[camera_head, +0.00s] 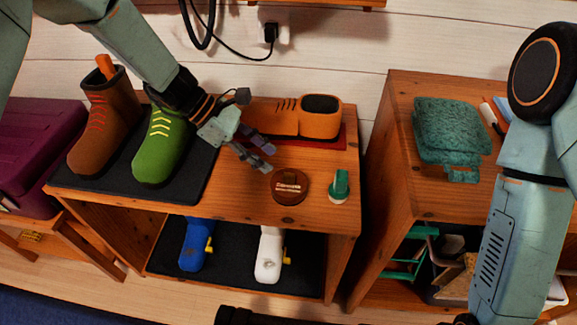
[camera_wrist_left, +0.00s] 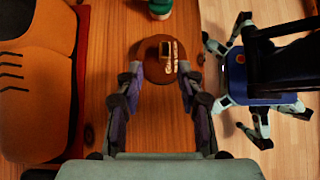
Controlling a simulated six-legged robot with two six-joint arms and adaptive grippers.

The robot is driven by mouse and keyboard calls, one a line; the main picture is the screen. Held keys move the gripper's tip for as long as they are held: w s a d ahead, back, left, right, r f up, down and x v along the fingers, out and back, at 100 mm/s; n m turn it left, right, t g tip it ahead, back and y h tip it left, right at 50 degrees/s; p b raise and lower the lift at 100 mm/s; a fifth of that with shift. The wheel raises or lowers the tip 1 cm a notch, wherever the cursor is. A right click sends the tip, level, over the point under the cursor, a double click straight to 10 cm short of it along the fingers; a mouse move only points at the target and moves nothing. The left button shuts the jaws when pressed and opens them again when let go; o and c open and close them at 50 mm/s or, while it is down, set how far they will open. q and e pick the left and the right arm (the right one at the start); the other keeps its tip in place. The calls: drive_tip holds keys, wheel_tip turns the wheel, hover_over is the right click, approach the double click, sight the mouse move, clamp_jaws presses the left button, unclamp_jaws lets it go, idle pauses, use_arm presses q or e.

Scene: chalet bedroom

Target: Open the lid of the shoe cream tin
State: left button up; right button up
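The shoe cream tin (camera_head: 290,187) is a round, flat brown tin with pale lettering on the shelf top, near its front edge. Its lid looks closed. In the left wrist view the tin (camera_wrist_left: 153,71) lies just ahead of the fingers, with a small squarish piece on its top. My left gripper (camera_head: 268,158) is above the shelf, behind and left of the tin in the head view. In the left wrist view its two fingers (camera_wrist_left: 160,85) are spread apart with nothing held; contact with the tin cannot be told. My right arm shows at the right, its gripper out of view.
A green-topped item (camera_head: 339,188) stands close right of the tin. An orange shoe (camera_head: 300,118) lies behind on a red mat. Brown (camera_head: 103,122) and green (camera_head: 160,145) boots stand left on a dark mat (camera_head: 190,180). A right-hand cabinet holds teal cloths (camera_head: 450,130).

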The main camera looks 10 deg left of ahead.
sight(285, 174)
use_arm(q)
drive_tip(key=x, duration=0.2)
drive_tip(key=b+x, duration=0.1)
drive_tip(key=x, duration=0.1)
drive_tip(key=b+x, duration=0.1)
drive_tip(key=x, duration=0.1)
drive_tip(key=shift+s+d+f, duration=0.15)
drive_tip(key=shift+s+f, duration=0.1)
drive_tip(key=shift+s, duration=0.05)
drive_tip(key=shift+d+f, duration=0.15)
drive_tip(key=shift+f, duration=0.05)
drive_tip(key=shift+s+d, duration=0.1)
drive_tip(key=shift+s, duration=0.1)
drive_tip(key=shift+d, duration=0.1)
drive_tip(key=shift+w, duration=0.1)
drive_tip(key=shift+w+f, duration=0.1)
drive_tip(key=shift+c, duration=0.5)
drive_tip(key=c, duration=0.4)
clamp_jaws()
